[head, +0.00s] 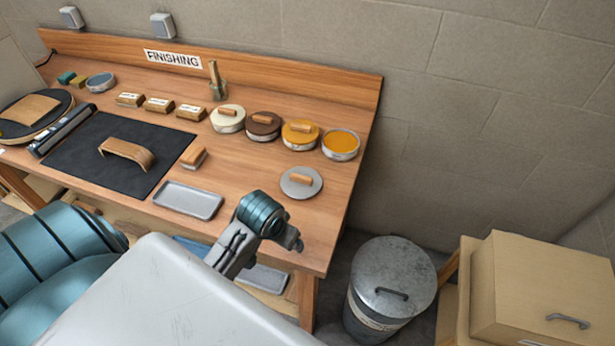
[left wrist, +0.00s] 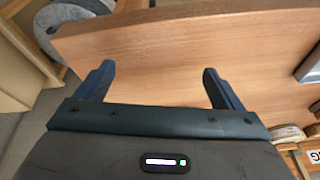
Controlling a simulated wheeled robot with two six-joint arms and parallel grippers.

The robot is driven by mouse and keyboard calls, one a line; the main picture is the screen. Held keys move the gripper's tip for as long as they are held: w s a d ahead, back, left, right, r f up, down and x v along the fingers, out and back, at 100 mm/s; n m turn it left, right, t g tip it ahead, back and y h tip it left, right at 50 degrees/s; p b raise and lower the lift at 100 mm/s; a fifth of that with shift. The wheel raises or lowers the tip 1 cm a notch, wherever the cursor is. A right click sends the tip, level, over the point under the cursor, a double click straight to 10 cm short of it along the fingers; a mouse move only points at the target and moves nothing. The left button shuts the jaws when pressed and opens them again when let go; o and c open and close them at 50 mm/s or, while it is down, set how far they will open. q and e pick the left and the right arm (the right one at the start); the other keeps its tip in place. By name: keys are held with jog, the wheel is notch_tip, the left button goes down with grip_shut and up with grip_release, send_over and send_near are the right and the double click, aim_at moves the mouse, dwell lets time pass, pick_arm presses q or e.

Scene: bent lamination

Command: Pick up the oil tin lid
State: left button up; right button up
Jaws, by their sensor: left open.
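The oil tin lid (head: 301,182) is a flat grey disc with a wooden bar handle. It lies on the bench near its right end, in front of the open tin of orange oil (head: 340,145). My left gripper (head: 292,240) is at the bench's front right corner, in front of the lid and apart from it. In the left wrist view my left gripper (left wrist: 158,78) has its fingers spread with only bare bench wood between them. I cannot make out the lid for sure in that view. My right gripper is not in view.
Three lidded tins, the cream one (head: 228,118), the brown one (head: 263,125) and the yellow one (head: 300,133), stand left of the open tin. A grey tray (head: 188,200) and a sanding block (head: 193,158) lie to the left. A metal bin (head: 392,278) stands off the bench's right end.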

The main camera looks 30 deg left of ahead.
pick_arm(q)
jog(key=w+a+r+n, duration=0.1)
jog(key=w+a+r, duration=0.15)
jog(key=w, duration=0.35)
jog(key=w+a+r+n, duration=0.1)
jog(key=w+r, duration=0.2)
jog(key=w, duration=0.4)
send_near(301, 177)
jog(key=f, duration=0.1)
jog(key=w+f+p, duration=0.1)
jog(key=f, duration=0.1)
jog(key=shift+w+n+p, duration=0.25)
jog(key=shift+n+p, duration=0.05)
jog(key=p+x, duration=0.1)
jog(key=x, duration=0.1)
jog(key=p+x, duration=0.1)
jog(key=x, duration=0.1)
jog(key=shift+s+a+f+p, duration=0.1)
jog(key=shift+a+f+p, duration=0.05)
jog(key=shift+f+p, duration=0.2)
jog(key=shift+f, duration=0.35)
jog(key=shift+c, duration=0.4)
jog(key=c, duration=1)
